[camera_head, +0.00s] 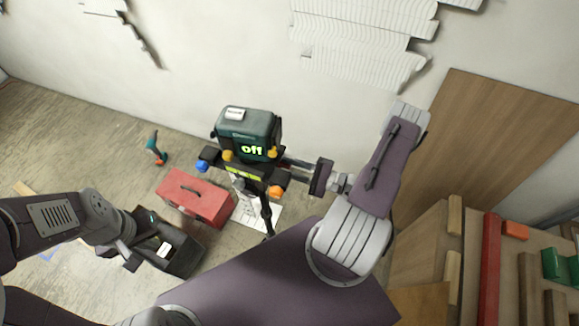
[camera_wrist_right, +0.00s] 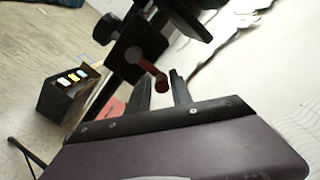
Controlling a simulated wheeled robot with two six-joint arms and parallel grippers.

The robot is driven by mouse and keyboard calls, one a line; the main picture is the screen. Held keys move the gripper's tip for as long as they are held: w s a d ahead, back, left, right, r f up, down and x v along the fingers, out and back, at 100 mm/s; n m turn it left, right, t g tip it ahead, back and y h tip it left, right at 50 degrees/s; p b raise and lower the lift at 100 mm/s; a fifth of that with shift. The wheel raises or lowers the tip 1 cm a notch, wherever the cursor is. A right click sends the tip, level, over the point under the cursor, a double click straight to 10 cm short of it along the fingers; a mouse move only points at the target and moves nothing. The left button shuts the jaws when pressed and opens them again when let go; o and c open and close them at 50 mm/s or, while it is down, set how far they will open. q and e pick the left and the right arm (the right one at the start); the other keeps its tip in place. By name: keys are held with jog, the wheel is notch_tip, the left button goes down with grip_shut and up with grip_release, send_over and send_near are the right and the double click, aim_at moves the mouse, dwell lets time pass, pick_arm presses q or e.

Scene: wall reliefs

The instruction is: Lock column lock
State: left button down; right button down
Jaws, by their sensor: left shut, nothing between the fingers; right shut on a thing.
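A dark green device (camera_head: 248,130) with a lit "off" display sits on a black stand (camera_head: 266,214) near the wall. Orange knobs (camera_head: 275,191) and a blue knob (camera_head: 202,166) show around its mount. I cannot tell for sure which part is the column lock. My right gripper (camera_head: 288,169) reaches the mount from the right. In the right wrist view, a red-orange lever (camera_wrist_right: 153,70) with a round end lies at the fingertips of the right gripper (camera_wrist_right: 161,88), which is shut on it. My left gripper (camera_head: 132,256) is shut and empty at the lower left, beside a dark box.
A red toolbox (camera_head: 197,197) and the dark box (camera_head: 180,252) stand on the floor left of the stand. A teal drill (camera_head: 155,148) stands farther back. White reliefs (camera_head: 360,35) hang on the wall. Wooden boards (camera_head: 500,110) lean at the right.

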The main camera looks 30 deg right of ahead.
jog(key=f+m+b, duration=0.1)
jog(key=m, duration=0.1)
jog(key=m+b, duration=0.1)
jog(key=shift+s+f+m, duration=0.1)
jog(key=shift+f+m, duration=0.25)
jog(key=shift+m, duration=0.05)
jog(key=shift+s+a+f+m+b, duration=0.4)
jog(key=shift+s+a+f+m, duration=0.2)
jog(key=shift+m, duration=1.65)
jog(key=shift+s+a+f+m+b, duration=0.45)
jog(key=shift+a+m, duration=0.2)
jog(key=shift+m, duration=1.65)
jog(key=shift+s+a+f+m+b, duration=0.35)
jog(key=shift+s+a+f+m, duration=0.25)
jog(key=shift+m, duration=1.65)
jog(key=shift+a, duration=0.1)
jog(key=c, duration=1.3)
grip_release()
jog(key=shift+w, duration=0.1)
